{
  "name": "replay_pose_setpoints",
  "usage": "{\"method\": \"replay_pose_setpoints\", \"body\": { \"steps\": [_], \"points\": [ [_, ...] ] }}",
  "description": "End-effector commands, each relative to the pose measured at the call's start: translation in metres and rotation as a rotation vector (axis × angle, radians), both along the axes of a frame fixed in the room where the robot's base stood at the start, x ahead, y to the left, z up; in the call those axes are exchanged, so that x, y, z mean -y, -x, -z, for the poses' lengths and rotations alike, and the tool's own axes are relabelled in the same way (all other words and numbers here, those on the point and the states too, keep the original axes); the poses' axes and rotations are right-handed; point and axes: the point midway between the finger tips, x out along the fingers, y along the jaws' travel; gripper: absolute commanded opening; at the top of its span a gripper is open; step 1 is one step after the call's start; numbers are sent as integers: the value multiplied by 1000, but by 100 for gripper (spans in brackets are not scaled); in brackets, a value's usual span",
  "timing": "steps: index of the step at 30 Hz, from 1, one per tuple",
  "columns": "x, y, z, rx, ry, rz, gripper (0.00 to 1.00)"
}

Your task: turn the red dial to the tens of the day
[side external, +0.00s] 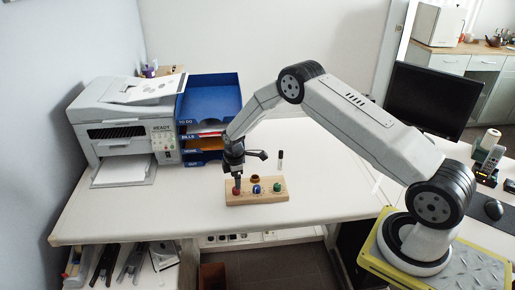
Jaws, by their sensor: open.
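A wooden block (271,199) lies near the front of the white desk. It carries a red dial (236,191), a blue dial (256,189) and a green dial (277,188) in a row along its front. The red dial is the leftmost. My gripper (237,181) points down just above the red dial, and its fingers are open. I cannot tell whether the fingers are around the dial or only over it. The dial's markings are too small to read. No day or date can be read in this view.
A printer (125,130) with a display reading READY stands at the left. A blue tray stack (212,92) stands behind my gripper. A small dark round thing (254,179) and a black-and-white marker-like thing (280,160) are by the block. The desk (330,190) is clear to the right.

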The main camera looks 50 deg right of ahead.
Motion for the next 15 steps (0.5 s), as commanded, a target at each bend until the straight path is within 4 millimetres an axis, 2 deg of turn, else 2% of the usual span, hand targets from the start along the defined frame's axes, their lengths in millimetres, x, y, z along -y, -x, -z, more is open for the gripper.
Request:
{"method": "replay_pose_setpoints", "body": {
  "steps": [6,15],
  "points": [
    [1,0,26,-2,0,1,78],
    [1,-2,47,-1,-1,0,78]
  ]
}}
